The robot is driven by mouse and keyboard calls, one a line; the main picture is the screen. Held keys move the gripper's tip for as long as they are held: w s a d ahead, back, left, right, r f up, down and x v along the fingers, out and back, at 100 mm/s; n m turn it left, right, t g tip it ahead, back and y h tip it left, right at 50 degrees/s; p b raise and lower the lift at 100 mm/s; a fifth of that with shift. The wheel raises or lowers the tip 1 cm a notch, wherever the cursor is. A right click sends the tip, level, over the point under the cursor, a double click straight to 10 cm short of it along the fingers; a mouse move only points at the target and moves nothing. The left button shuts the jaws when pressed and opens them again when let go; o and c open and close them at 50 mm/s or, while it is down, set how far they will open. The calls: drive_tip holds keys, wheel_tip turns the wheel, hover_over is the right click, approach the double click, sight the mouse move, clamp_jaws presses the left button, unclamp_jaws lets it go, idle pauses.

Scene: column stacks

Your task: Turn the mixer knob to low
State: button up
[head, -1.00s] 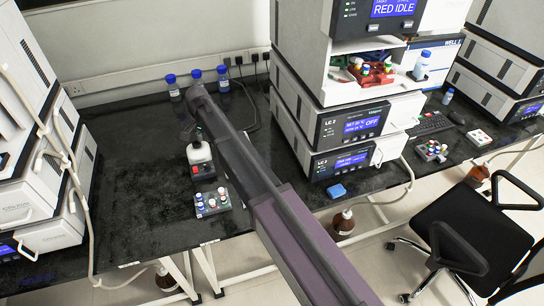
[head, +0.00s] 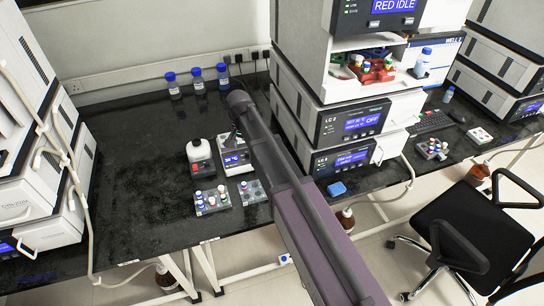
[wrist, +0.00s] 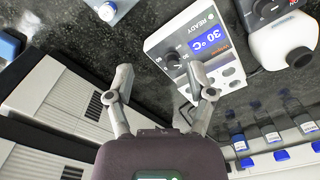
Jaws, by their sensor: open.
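No label shows which is the mixer. Knob settings are unreadable.
Vial racks (head: 212,203) (head: 252,191) stand in front of the devices. Several blue-capped bottles (head: 197,82) stand behind. A tall instrument stack (head: 345,125) is close on the right of my arm. The bench to the left (head: 140,130) is clear.

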drive_tip(key=s+d+n, duration=0.1)
drive_tip(key=s+d, duration=0.4)
drive_tip(key=d, duration=0.5)
drive_tip(key=shift+s+f, duration=0.15)
drive_tip(key=shift+f, duration=0.05)
idle(0.4)
drive_tip(key=s+d+n, duration=0.2)
drive_tip(key=s+d, duration=1)
drive_tip(key=d, duration=0.2)
drive_tip(key=shift+s+n, duration=0.3)
drive_tip(key=shift+n, duration=0.1)
drive_tip(key=shift+a, duration=0.1)
drive_tip(key=shift+c, duration=0.8)
